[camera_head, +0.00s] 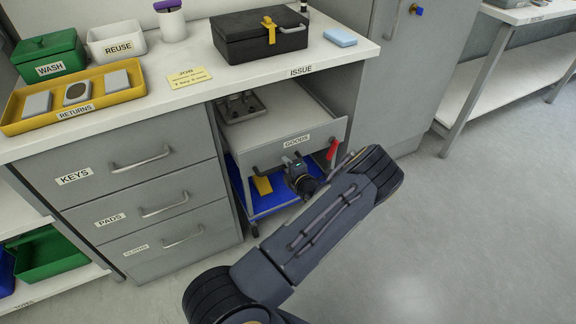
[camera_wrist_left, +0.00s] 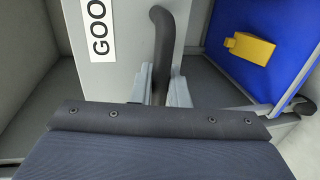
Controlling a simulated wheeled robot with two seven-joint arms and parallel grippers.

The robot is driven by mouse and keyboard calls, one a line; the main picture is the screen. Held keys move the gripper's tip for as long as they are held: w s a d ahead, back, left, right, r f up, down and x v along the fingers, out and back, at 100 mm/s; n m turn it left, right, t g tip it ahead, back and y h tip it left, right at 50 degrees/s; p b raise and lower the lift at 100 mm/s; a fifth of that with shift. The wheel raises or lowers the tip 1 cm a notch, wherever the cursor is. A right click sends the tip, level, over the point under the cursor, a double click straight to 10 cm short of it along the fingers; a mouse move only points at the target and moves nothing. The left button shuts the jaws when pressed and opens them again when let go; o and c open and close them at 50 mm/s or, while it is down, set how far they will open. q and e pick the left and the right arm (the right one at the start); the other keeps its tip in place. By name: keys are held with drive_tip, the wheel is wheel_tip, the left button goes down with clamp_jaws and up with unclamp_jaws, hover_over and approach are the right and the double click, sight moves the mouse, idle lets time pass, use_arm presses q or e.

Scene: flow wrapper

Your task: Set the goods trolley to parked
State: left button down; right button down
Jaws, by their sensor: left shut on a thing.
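The grey goods trolley (camera_head: 262,150) stands in the bay under the counter, with its front panel labelled GOODS facing me. My left gripper (camera_head: 294,166) is at this front panel, shut on the trolley's handle. In the left wrist view the dark handle (camera_wrist_left: 162,42) rises from between the fingers (camera_wrist_left: 160,88), with the front panel (camera_wrist_left: 120,75) beside it. A red lever (camera_head: 333,149) sits at the panel's right end. The lower shelf (camera_head: 280,197) is blue and carries a yellow object (camera_head: 262,185). My arm hides part of the trolley's lower right. My right gripper is out of view.
Left of the bay are grey drawers labelled KEYS (camera_head: 100,183) and PADS. The counter (camera_head: 220,95) above holds a black case (camera_head: 258,42), a yellow tray (camera_head: 50,124) and bins. A grey cabinet (camera_head: 405,80) stands to the right. The floor (camera_head: 450,240) at right is clear.

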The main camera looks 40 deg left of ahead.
use_arm(q)
drive_tip(key=c, duration=1.5)
unclamp_jaws()
drive_tip(key=shift+w+a, duration=0.1)
drive_tip(key=shift+a, duration=0.2)
drive_tip(key=shift+r, duration=0.1)
drive_tip(key=shift+d, duration=0.15)
drive_tip(key=p+v, duration=0.2)
drive_tip(key=v, duration=0.5)
drive_tip(key=shift+d, duration=0.35)
